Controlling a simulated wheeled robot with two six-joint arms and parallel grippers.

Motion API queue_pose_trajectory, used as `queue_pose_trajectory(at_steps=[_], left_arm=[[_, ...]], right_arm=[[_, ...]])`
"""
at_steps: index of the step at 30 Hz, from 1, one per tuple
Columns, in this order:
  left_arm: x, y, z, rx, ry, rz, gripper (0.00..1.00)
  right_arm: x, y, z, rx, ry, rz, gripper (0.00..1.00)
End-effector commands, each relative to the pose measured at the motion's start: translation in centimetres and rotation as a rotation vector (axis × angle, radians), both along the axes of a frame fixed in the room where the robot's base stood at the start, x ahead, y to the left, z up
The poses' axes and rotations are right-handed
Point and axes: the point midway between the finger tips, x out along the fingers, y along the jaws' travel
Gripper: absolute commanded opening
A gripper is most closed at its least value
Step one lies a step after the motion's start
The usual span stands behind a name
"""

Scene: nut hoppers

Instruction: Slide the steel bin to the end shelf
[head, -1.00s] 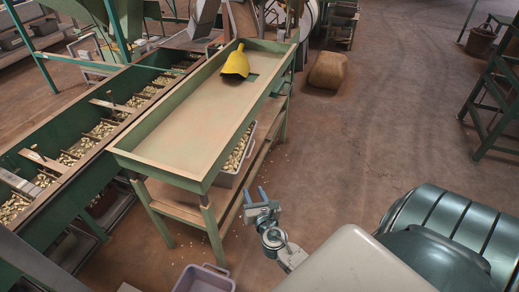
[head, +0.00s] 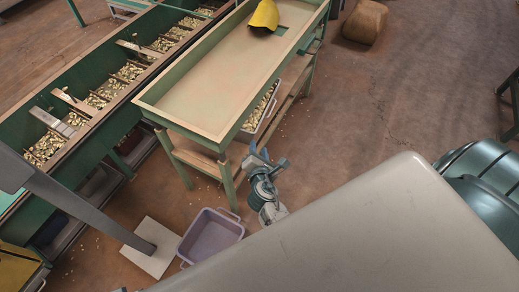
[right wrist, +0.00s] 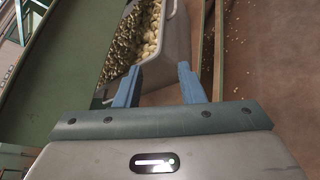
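The steel bin (head: 270,118) is a grey open bin full of nuts. It sits on the lower wooden shelf (head: 199,158) under the sorting table, partly hidden by the table top. The bin also shows in the right wrist view (right wrist: 178,42), beyond and partly between the fingers. My right gripper (head: 258,154) is beside the table's near leg, close to the bin's near end. Its two blue fingers (right wrist: 160,86) are spread apart with nothing gripped between them. Whether a finger touches the bin I cannot tell.
The green-framed sorting table (head: 205,85) stands over the shelf, with a yellow scoop (head: 264,15) on top. A purple-grey tub (head: 212,236) is on the floor in front. A long trough of nuts (head: 100,97) runs along the left. Floor to the right is open, with a brown sack (head: 365,22).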

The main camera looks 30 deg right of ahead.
Motion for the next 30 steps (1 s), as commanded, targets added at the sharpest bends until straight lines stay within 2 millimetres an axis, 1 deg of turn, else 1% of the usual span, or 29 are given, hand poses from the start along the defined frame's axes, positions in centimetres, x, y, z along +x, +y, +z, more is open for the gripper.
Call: queue_pose_trajectory(at_steps=[4, 7, 12, 16, 18, 24, 30], left_arm=[[0.1, 0.0, 0.1, 0.000, -0.002, 0.000, 0.00], [0.1, 0.0, 0.2, 0.000, -0.004, 0.000, 0.00], [0.3, -0.1, 0.7, -0.001, -0.011, -0.001, 0.00], [0.2, -0.1, 1.0, 0.000, -0.007, -0.001, 0.00], [0.4, -0.2, 1.6, -0.001, -0.016, -0.002, 0.00], [0.4, -0.3, 2.4, 0.000, -0.021, -0.004, 0.00], [-0.1, -0.2, 2.3, 0.000, -0.012, -0.003, 0.00]], right_arm=[[1.4, -0.7, -0.4, -0.003, -0.002, 0.001, 0.36], [3.0, -1.4, -0.9, -0.004, -0.001, 0.001, 0.36], [5.8, -2.6, -1.8, -0.003, -0.002, 0.001, 0.36], [7.4, -3.5, -2.4, -0.005, -0.001, 0.001, 0.36], [8.2, -3.7, -2.7, -0.002, -0.001, 0.001, 0.36], [9.2, -4.2, -3.0, -0.002, 0.000, 0.001, 0.36], [9.2, -4.3, -3.0, -0.001, -0.001, 0.000, 0.36]])
